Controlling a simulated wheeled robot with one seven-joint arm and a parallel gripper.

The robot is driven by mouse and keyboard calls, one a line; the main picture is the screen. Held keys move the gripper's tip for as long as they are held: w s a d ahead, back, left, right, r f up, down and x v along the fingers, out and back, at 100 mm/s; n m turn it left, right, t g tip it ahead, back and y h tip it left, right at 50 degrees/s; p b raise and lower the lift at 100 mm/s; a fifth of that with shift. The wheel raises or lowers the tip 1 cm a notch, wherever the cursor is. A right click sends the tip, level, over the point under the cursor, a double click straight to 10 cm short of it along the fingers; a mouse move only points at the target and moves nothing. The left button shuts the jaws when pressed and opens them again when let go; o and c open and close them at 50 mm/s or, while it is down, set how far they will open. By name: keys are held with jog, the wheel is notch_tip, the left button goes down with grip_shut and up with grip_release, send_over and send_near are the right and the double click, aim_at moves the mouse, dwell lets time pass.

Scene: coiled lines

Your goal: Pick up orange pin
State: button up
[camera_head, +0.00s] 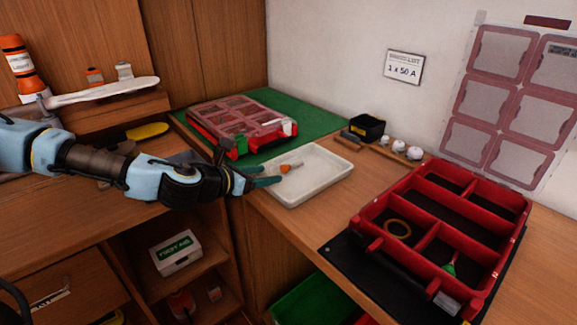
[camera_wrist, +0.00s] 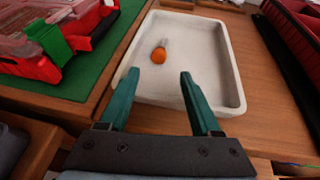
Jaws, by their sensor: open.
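The orange pin (camera_head: 287,168) lies in the white tray (camera_head: 337,165). In the wrist view the pin (camera_wrist: 159,55) shows an orange rounded end and a short grey shaft pointing away from me. It rests on the tray floor, towards the left wall. The tray (camera_wrist: 233,80) fills the upper middle of the wrist view. My gripper (camera_head: 275,175) has green fingers and is open and empty. In the wrist view my gripper (camera_wrist: 158,80) has its fingertips over the near part of the tray, with the pin ahead of them, between their lines and not touched.
A red case (camera_head: 215,135) on a green mat (camera_head: 310,119) stands left of the tray. A red divided box (camera_head: 400,205) on a black mat is at the right. A black bin (camera_head: 367,128) and white knobs (camera_head: 399,146) are behind the tray.

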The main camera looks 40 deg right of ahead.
aim_at(282, 170)
jog(key=p+x, duration=0.2)
jog(key=x, duration=0.2)
jog(key=shift+w+d+r, duration=0.1)
jog(key=shift+w+d, duration=0.05)
jog(key=shift+d, duration=0.15)
jog(key=shift+d+f, duration=0.2)
jog(key=shift+c, duration=0.3)
grip_shut()
